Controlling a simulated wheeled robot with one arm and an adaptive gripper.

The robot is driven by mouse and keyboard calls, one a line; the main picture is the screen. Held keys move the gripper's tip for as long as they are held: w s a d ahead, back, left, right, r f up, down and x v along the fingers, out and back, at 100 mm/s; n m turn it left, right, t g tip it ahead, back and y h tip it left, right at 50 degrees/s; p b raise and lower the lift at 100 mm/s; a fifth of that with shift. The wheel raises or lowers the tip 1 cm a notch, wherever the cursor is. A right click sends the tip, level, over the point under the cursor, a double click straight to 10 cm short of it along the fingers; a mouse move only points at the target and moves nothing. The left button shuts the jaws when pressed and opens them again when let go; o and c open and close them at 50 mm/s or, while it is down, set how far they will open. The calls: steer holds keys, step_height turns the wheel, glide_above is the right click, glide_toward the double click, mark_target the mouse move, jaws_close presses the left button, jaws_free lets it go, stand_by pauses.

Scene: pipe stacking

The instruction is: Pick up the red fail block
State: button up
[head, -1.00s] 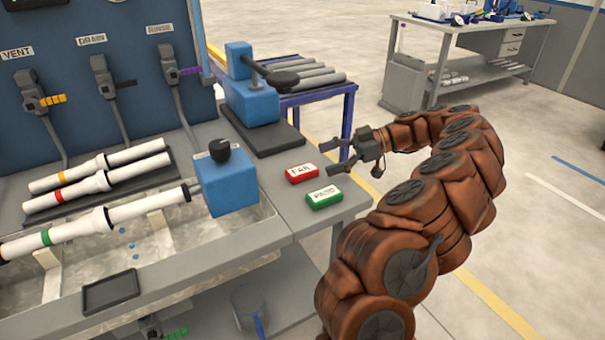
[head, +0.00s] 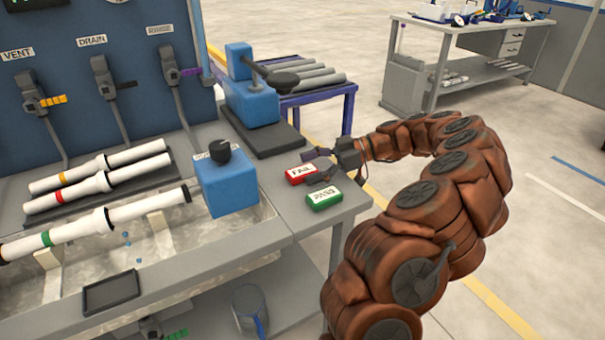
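The red block (head: 300,174) lies on the grey bench top, with a white label reading FAIL on its upper face. My gripper (head: 317,164) comes from the right, low over the bench, with its dark fingers apart. One finger shows behind the red block's far right corner and the other near its front right side. The fingers look open around or just beside the block's right end; I cannot tell whether they touch it. The green PASS block (head: 324,198) lies just in front of the red one, close below my gripper.
A blue box with a black knob (head: 226,180) stands left of the blocks. A blue press on a dark base (head: 249,99) stands behind. White pipes (head: 100,183) lie on a rack at left, above a wet basin. The bench's right edge is close to the blocks.

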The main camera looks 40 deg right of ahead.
steer(key=c, duration=1.3)
steer(key=shift+c, duration=0.2)
step_height(320, 180, up, 19)
steer(key=p, duration=0.2)
step_height(320, 180, up, 7)
steer(key=p, duration=0.5)
glide_above(310, 169)
steer(key=shift+r+p, duration=0.45)
steer(key=shift+r, duration=0.55)
